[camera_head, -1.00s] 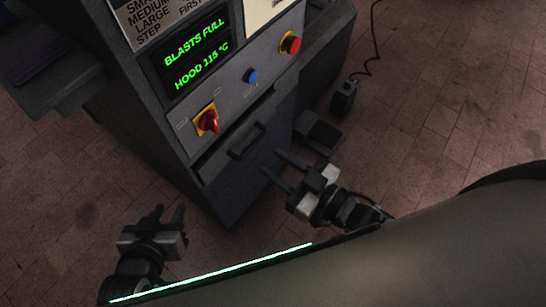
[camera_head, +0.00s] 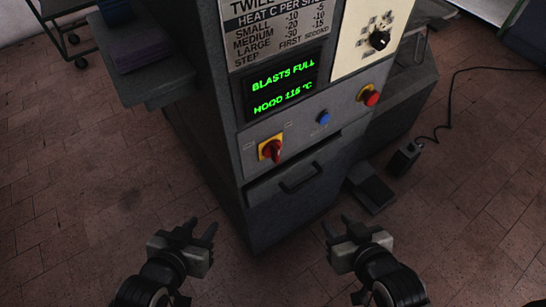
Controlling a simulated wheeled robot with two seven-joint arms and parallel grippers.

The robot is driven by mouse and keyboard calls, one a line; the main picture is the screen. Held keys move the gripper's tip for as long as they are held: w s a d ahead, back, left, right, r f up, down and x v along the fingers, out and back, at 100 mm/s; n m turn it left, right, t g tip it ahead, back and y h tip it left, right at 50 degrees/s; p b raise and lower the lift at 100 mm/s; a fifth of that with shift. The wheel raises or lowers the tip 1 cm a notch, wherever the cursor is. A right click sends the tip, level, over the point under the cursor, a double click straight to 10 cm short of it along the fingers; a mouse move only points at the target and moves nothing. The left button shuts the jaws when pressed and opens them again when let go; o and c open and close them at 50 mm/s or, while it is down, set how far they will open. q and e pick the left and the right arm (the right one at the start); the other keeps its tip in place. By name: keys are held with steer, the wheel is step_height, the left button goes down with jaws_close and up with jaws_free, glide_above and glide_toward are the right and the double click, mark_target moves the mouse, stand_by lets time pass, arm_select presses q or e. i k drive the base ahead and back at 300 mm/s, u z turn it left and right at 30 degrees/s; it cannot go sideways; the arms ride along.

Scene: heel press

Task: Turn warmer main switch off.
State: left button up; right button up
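The warmer cabinet (camera_head: 224,166) stands ahead of me. A red rotary switch on a yellow plate (camera_head: 271,149), which looks like the main switch, sits at the lower left of its front panel, its handle tilted. The green display (camera_head: 284,88) above it is lit and reads "BLASTS FULL" and "HOOD 115 °C". My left gripper (camera_head: 201,232) is open and empty, low in front of the cabinet and below the switch. My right gripper (camera_head: 337,229) is open and empty, to the right of the left one and below the drawer. Neither touches the cabinet.
A blue button (camera_head: 323,118) and a red button on yellow (camera_head: 370,96) sit right of the switch. A black dial (camera_head: 380,40) is higher up. A drawer handle (camera_head: 301,179) sticks out below. A pedal (camera_head: 372,191) and a corded box (camera_head: 403,159) lie on the floor at right. A side shelf (camera_head: 146,75) juts out left.

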mark_target(272, 149)
steer(key=u, duration=0.9)
steer(key=k, duration=0.95)
steer(key=z, duration=1.45)
steer(key=i, duration=0.5)
